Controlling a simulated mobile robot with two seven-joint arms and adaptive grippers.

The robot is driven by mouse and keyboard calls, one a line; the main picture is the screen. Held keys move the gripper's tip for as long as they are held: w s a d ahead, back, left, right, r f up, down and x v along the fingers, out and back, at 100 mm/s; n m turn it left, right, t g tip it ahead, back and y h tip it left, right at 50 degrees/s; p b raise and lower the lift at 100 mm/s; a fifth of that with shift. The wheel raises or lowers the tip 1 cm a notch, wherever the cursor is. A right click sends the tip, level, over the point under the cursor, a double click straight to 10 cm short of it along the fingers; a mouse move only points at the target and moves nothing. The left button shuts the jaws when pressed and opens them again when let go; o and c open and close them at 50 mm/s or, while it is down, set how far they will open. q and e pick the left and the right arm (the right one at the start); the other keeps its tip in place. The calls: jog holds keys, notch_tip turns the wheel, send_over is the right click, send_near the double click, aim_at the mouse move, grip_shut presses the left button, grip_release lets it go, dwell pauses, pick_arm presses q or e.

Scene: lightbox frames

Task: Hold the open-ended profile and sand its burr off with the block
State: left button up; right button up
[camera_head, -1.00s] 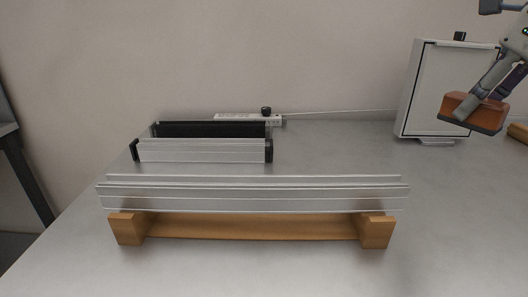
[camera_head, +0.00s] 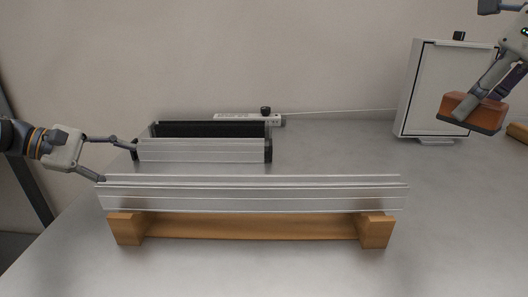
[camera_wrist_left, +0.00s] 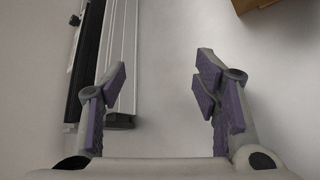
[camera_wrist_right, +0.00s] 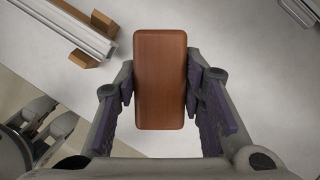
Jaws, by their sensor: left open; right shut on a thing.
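A long silver profile without end caps (camera_head: 255,193) rests across a wooden cradle (camera_head: 250,226). Its burr is too small to make out. A shorter silver profile with black end caps (camera_head: 200,150) lies behind it. My left gripper (camera_head: 118,163) is open and empty by the left ends of the two profiles. In the left wrist view, the capped profile (camera_wrist_left: 130,55) lies near one finger of the left gripper (camera_wrist_left: 160,80). My right gripper (camera_wrist_right: 160,85) is shut on a brown sanding block (camera_wrist_right: 160,65), held up at the right in the head view (camera_head: 470,110).
A black-faced bar (camera_head: 210,129) lies behind the capped profile. A white strip with a black knob (camera_head: 240,116) lies near the wall, with a thin rod running right. A pale box (camera_head: 428,95) stands behind the sanding block. The right foreground of the table is clear.

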aim_at(138, 180)
pick_arm(q)
jog(key=s+r+n+g+h, duration=0.1)
jog(key=s+h, duration=0.1)
jog(key=s, duration=0.2)
jog(key=s+a+r+n+g+h, duration=0.1)
jog(key=s+n+g+h, duration=0.1)
jog(key=s, duration=0.2)
jog(key=s+r+n+g+h, duration=0.1)
jog(key=s+g+h, duration=0.1)
jog(key=s, duration=0.2)
jog(key=shift+a+n+h, duration=0.3)
jog(key=shift+s+d+r, duration=0.15)
jog(key=shift+d, duration=0.05)
jog(key=d, duration=1.1)
jog(key=shift+s+d, duration=0.25)
grip_shut()
